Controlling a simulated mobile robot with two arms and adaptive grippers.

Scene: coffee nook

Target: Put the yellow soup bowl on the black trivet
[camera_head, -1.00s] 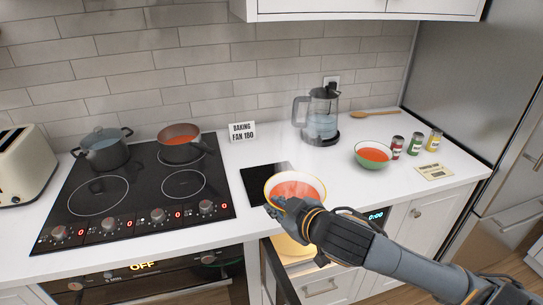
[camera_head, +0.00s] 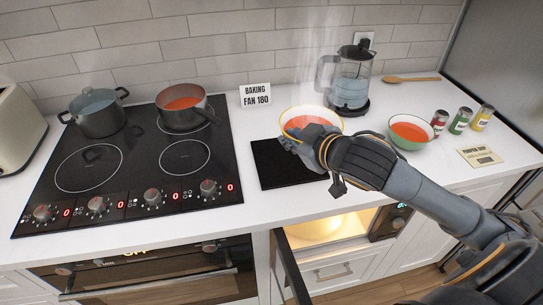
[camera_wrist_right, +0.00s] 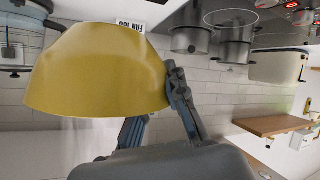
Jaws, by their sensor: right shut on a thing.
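The yellow soup bowl (camera_head: 310,112), filled with orange-red soup, is held up in the head view over the back right part of the black trivet (camera_head: 272,170). My right gripper (camera_head: 300,141) is shut on the near side of the bowl. In the wrist view the bowl's yellow outside (camera_wrist_right: 95,70) fills much of the left, with the gripper fingers (camera_wrist_right: 160,112) against it. The bowl looks roughly level, and the trivet's front and left are bare. Whether the bowl touches the trivet is hard to tell; it seems raised. My left gripper is not in view.
A green bowl of soup (camera_head: 409,132) stands right of the held bowl, with a glass kettle (camera_head: 351,88) behind. Small cans (camera_head: 460,121) and a card (camera_head: 480,157) are at right. The stove (camera_head: 125,165) is left. Below the counter is an open, lit appliance (camera_head: 330,232).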

